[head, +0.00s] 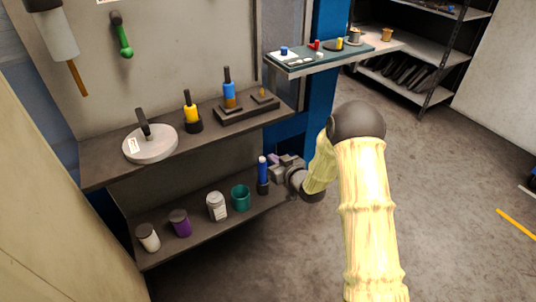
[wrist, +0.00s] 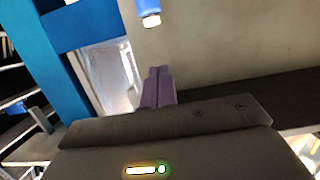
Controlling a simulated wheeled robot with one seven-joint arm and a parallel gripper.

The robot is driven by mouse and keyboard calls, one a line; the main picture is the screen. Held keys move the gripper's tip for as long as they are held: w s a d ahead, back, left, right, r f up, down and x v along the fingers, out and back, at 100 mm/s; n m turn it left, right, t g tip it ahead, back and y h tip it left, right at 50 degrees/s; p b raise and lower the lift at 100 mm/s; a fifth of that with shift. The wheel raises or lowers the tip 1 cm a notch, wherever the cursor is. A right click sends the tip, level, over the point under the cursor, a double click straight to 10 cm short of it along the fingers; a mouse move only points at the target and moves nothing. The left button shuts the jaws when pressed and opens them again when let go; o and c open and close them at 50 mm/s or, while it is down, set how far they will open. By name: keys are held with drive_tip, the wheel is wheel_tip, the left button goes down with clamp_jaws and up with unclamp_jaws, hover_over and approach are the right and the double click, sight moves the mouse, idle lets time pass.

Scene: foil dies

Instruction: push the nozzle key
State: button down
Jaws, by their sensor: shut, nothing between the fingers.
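I cannot tell for certain which thing is the nozzle key. A blue upright piece with a pale top (head: 262,171) stands in a dark base at the right end of the lower shelf. A blue piece with a white end (wrist: 150,10), seemingly the same one, shows at the top edge of the wrist view, apart from my fingertips. My gripper (head: 274,159) is just right of the blue piece, near the shelf's end. Its purple fingers (wrist: 157,88) are shut together and empty in the wrist view.
The lower shelf (head: 165,242) also holds a teal cup (head: 241,197), a grey jar (head: 217,206), a purple cup (head: 180,222) and a white cup (head: 148,237). The upper shelf (head: 100,174) overhangs it. A blue post (head: 322,100) stands behind my arm.

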drive_tip(key=v, duration=0.4)
drive_tip(key=shift+r, duration=0.1)
idle(2.4)
